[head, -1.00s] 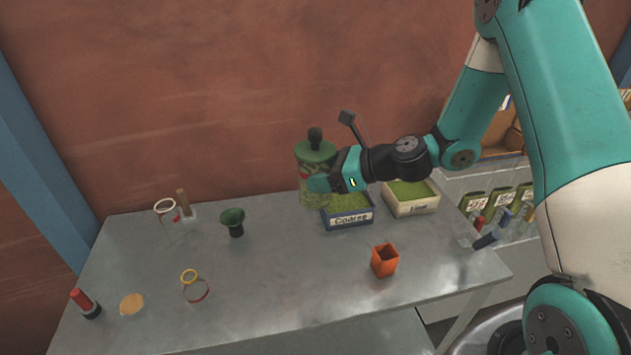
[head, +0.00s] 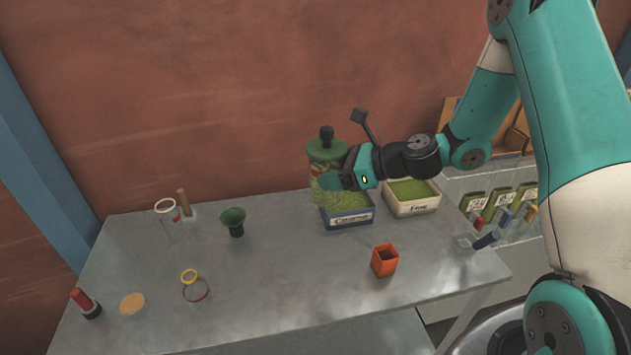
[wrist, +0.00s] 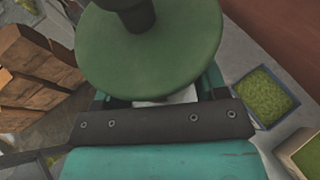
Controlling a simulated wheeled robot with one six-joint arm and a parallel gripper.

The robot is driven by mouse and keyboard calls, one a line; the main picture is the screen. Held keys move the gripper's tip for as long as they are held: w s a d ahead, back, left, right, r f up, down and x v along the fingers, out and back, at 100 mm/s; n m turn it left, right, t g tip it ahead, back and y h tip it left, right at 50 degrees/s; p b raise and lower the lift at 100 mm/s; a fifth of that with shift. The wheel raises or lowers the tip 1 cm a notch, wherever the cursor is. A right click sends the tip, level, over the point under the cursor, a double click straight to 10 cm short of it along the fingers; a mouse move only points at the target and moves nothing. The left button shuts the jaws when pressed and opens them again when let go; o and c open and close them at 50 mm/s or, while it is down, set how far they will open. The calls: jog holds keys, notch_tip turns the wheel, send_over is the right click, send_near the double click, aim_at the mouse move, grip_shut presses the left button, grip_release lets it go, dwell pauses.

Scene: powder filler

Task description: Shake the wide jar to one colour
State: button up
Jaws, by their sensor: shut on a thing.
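The wide jar (head: 326,172) is a clear jar with a green lid and a dark knob. In the head view it is upright or nearly so, in front of the wall and seen against the back of the blue Coarse tray. My gripper (head: 342,182) is shut on the jar from the right. In the wrist view the green lid (wrist: 150,50) fills the top middle and hides most of the jar body and my fingertips. Greenish contents show through the glass; I cannot tell whether they are one colour.
The blue Coarse tray (head: 349,219) and a white tray (head: 412,210) hold green powder. The table's front middle is clear.

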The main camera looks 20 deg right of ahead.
jog(key=a, duration=0.7)
jog(key=d, duration=0.9)
jog(key=a, duration=0.4)
jog(key=shift+a, duration=0.2)
